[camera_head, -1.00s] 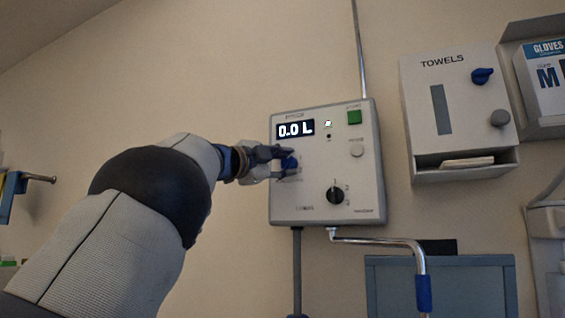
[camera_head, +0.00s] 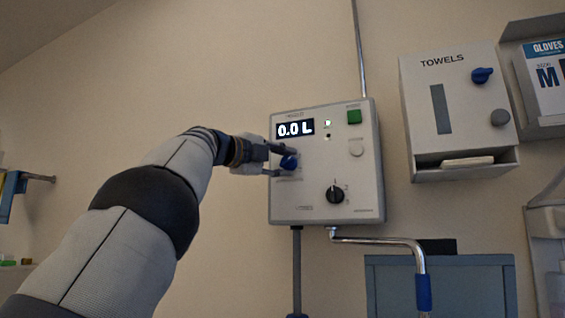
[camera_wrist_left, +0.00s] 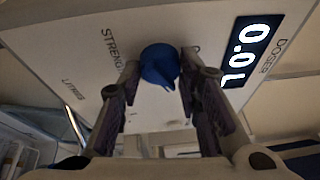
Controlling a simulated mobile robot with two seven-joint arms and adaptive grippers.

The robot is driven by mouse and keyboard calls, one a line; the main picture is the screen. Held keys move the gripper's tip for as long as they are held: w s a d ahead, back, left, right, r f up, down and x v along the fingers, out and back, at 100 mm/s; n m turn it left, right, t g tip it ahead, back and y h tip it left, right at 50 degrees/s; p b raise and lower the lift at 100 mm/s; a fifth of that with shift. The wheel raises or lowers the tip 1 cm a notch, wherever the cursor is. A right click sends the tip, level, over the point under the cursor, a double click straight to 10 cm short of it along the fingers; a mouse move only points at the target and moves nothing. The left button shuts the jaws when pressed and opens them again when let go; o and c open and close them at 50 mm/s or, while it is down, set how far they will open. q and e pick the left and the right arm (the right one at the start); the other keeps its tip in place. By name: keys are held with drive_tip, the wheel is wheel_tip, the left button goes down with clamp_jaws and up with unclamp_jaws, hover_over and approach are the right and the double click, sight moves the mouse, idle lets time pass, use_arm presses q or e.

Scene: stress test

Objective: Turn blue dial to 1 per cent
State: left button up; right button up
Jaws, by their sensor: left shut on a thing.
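The blue dial (camera_head: 290,162) is on the front of a white wall box (camera_head: 310,188), below a display (camera_head: 296,128) that reads 0.0 L. In the left wrist view the blue dial (camera_wrist_left: 160,65) shows its pointer towards the lower right, with lettering that begins STRENG beside it. My left gripper (camera_head: 283,161) has come in from the left and is shut on the blue dial, one finger on each side. The gripper (camera_wrist_left: 160,78) hides part of the dial's surroundings. My right gripper is not in view.
A bent pipe with a blue end (camera_head: 424,292) runs below.

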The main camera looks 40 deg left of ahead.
use_arm(q)
drive_tip(key=shift+r, duration=0.1)
drive_tip(key=o, duration=1.1)
drive_tip(key=shift+o, duration=0.2)
drive_tip(key=s, duration=1.2)
drive_tip(key=shift+a+f, duration=0.25)
drive_tip(key=shift+f, duration=0.1)
